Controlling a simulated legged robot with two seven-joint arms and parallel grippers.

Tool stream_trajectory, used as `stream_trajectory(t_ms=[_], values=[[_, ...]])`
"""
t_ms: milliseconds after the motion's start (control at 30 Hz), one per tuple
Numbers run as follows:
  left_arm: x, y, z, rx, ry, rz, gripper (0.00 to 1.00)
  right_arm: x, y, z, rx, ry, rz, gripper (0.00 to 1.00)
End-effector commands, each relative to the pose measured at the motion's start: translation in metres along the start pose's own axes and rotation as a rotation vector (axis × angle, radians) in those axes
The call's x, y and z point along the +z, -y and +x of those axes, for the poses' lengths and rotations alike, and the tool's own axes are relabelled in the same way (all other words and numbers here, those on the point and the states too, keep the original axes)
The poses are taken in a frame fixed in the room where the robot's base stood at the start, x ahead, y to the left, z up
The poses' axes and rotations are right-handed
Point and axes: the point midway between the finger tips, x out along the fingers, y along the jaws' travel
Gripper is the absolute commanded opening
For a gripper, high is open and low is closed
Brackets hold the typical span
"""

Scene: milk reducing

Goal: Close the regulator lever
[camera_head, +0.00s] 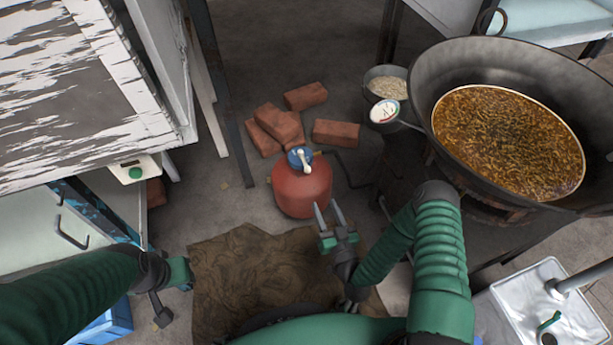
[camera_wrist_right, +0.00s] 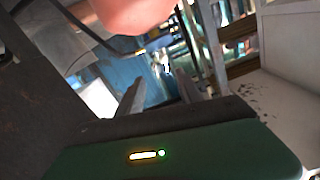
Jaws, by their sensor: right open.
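The red gas cylinder (camera_head: 302,192) stands upright on the floor near the middle of the head view. A blue regulator (camera_head: 293,158) with a pale lever (camera_head: 304,162) sits on its top. My right gripper (camera_head: 328,212) is open and empty, its two fingers pointing up the picture just in front of the cylinder's lower right side. In the right wrist view its fingers (camera_wrist_right: 160,95) are apart, and the cylinder (camera_wrist_right: 135,12) shows at the top edge; the lever is not visible there. My left gripper (camera_head: 178,275) is at the lower left, far from the cylinder; its fingers are unclear.
Several loose bricks (camera_head: 306,97) lie behind the cylinder. A brown cloth (camera_head: 240,262) lies in front. A cabinet (camera_head: 75,225) is at left, a metal sink (camera_head: 545,300) at lower right.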

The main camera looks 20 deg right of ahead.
Motion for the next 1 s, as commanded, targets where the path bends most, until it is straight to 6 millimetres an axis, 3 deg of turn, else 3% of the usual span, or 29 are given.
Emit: stream_trajectory(t_ms=[167, 700, 833, 1000], values=[[0.002, 0.001, 0.011, 0.000, -0.002, -0.002, 0.36, 0.000, 0.000, 0.019, 0.004, -0.012, -0.003, 0.43], [0.019, 0.000, 0.081, 0.000, 0.000, -0.001, 0.36, 0.003, -0.003, 0.150, 0.002, -0.009, 0.003, 0.43], [0.020, 0.001, 0.087, 0.000, 0.000, -0.001, 0.36, 0.000, -0.002, 0.164, 0.002, -0.006, 0.005, 0.43], [0.020, 0.000, 0.086, 0.000, -0.001, -0.001, 0.36, -0.002, -0.002, 0.168, 0.002, -0.005, 0.006, 0.43]])
